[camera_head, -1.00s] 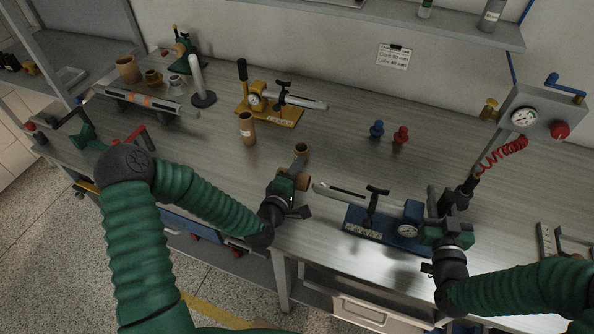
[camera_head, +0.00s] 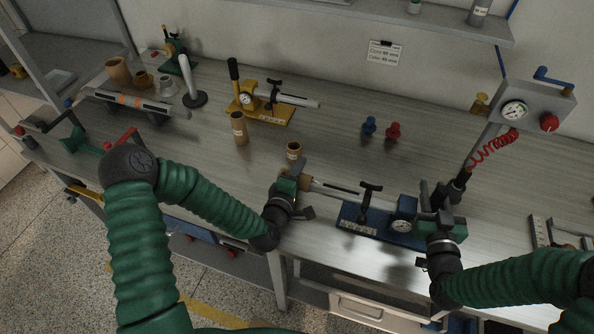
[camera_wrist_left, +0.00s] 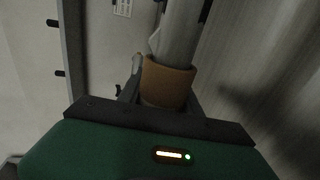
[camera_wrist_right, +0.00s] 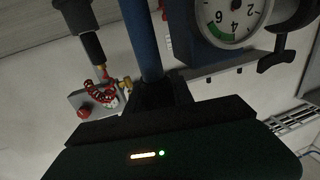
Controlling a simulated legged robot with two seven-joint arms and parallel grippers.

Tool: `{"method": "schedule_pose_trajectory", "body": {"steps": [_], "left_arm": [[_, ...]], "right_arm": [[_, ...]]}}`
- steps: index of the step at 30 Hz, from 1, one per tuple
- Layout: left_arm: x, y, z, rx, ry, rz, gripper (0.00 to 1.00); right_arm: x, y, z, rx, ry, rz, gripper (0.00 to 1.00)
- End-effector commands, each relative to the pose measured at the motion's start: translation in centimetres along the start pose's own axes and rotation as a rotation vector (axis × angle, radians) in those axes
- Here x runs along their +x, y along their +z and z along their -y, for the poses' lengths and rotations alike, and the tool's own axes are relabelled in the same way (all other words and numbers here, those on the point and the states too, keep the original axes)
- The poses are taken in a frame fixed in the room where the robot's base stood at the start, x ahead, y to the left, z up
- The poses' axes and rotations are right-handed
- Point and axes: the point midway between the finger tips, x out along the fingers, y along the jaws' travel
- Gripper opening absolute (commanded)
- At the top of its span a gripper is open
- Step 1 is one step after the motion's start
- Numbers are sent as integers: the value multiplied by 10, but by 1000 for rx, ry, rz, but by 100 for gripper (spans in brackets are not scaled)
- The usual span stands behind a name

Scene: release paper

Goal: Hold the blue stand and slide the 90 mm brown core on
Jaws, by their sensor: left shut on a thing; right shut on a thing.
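My left gripper (camera_head: 297,180) is shut on a short brown core (camera_wrist_left: 168,80) at the left end of the blue stand's grey shaft (camera_head: 337,188). In the left wrist view, the shaft meets the core's open mouth and appears to enter it; how deep is hidden. The blue stand (camera_head: 378,222) lies near the front edge of the bench, with a dial and a black clamp handle. My right gripper (camera_head: 437,207) is shut on the stand's right end, on a blue bar (camera_wrist_right: 143,40) in the right wrist view.
A tall brown core (camera_head: 239,128) and a short one (camera_head: 293,150) stand behind my left gripper. A yellow stand (camera_head: 268,112) is further back. A gauge box (camera_head: 520,110) is at right.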

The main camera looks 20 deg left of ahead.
Motion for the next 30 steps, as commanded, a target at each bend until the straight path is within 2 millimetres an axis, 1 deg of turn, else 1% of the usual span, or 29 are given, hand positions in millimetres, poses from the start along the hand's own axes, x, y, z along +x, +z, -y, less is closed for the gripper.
{"method": "schedule_pose_trajectory", "body": {"steps": [30], "left_arm": [[0,26,1,1,-3,2,2]], "right_arm": [[0,0,0,1,-1,-2,0]]}}
